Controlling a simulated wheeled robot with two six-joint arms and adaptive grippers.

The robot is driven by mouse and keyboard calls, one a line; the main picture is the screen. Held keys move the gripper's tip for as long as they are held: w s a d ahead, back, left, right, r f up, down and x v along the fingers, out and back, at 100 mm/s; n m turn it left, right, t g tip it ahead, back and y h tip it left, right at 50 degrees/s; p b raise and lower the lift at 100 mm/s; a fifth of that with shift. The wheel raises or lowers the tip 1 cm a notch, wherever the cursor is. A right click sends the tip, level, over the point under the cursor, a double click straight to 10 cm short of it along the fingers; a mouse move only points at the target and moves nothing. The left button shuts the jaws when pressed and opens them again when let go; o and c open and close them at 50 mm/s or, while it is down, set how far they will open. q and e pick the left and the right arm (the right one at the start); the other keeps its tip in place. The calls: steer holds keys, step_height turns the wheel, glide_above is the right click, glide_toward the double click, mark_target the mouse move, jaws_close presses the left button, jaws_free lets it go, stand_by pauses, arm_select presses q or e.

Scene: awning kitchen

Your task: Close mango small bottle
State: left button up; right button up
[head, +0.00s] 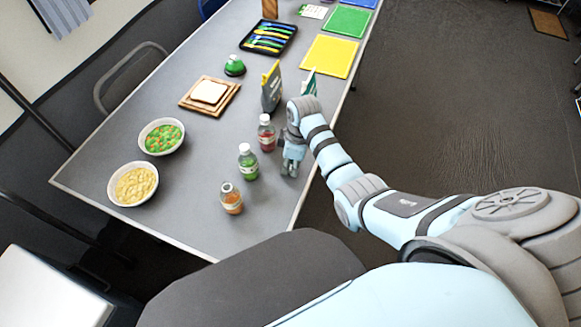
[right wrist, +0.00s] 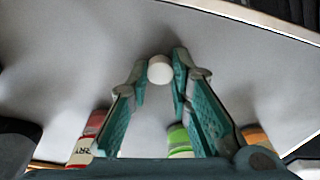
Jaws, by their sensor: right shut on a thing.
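The mango small bottle (head: 231,203), with orange contents, stands upright near the table's front end. Its top looks open, with no white cap on it. My right gripper (head: 290,168) is low over the table, to the right of the bottles. In the right wrist view, my right gripper (right wrist: 161,72) is shut on a small white cap (right wrist: 160,69) between its fingertips. The mango bottle (right wrist: 258,137) shows partly at the lower right there, behind the finger. My left gripper is not in view.
A green bottle (head: 247,163) and a red bottle (head: 266,134), both white-capped, stand in a row beyond the mango bottle. Two bowls, of yellow food (head: 134,184) and vegetables (head: 162,136), are to the left. Bread on a board, a bell and coloured mats lie further back.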

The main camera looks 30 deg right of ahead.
step_height(320, 180, up, 14)
steer(key=p, duration=0.4)
step_height(320, 180, up, 6)
steer(key=p, duration=0.5)
glide_above(291, 167)
steer(key=shift+s+r, duration=0.1)
